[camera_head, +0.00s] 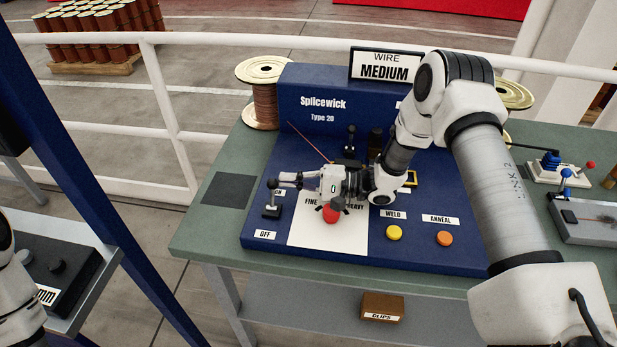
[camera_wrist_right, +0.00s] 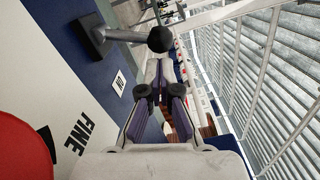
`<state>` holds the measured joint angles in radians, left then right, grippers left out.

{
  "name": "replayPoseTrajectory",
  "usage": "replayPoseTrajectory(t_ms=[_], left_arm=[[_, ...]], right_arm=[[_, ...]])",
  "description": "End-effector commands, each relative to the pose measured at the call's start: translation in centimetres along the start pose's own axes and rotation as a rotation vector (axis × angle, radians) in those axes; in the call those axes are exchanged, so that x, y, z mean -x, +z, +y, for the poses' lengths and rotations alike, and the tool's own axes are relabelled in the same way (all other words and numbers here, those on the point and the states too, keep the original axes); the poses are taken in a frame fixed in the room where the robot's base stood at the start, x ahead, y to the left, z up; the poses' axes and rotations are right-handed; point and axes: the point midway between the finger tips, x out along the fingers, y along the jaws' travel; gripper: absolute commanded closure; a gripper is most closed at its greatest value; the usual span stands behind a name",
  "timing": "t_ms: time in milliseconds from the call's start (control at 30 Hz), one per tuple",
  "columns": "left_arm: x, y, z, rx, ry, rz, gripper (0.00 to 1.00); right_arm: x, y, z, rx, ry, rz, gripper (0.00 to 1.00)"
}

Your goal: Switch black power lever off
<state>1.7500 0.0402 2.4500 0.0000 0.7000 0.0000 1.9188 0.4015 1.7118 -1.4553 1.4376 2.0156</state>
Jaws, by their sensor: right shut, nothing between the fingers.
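The black power lever (camera_head: 271,210) stands at the left of the blue panel, between a partly hidden label above and the OFF label (camera_head: 265,235) below. Its stick points up, with the black knob (camera_head: 272,184) at the top. In the right wrist view the knob (camera_wrist_right: 160,39) is just beyond the fingertips, and the grey stick (camera_wrist_right: 125,35) runs left to its base. My right gripper (camera_head: 283,179) is shut and empty, pointing left close to the knob; contact cannot be told. It also shows in the right wrist view (camera_wrist_right: 159,68). My left gripper is not in view.
A red knob (camera_head: 331,213) sits just below my right gripper on the white FINE/HEAVY plate (camera_head: 312,237). Yellow (camera_head: 394,233) and orange (camera_head: 445,238) buttons are to the right. More black levers (camera_head: 350,142) stand behind the gripper. A copper spool (camera_head: 264,103) is at the back left.

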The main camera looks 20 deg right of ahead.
Motion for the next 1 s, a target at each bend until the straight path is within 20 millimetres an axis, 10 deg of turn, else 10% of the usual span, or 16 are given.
replayPoseTrajectory(t_ms=[467,1000], left_arm=[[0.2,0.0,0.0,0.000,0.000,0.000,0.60],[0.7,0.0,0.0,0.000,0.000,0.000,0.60]], right_arm=[[-0.6,0.2,-0.1,0.027,0.002,0.000,1.00],[-0.8,2.6,-1.0,0.530,0.043,0.000,1.00]])
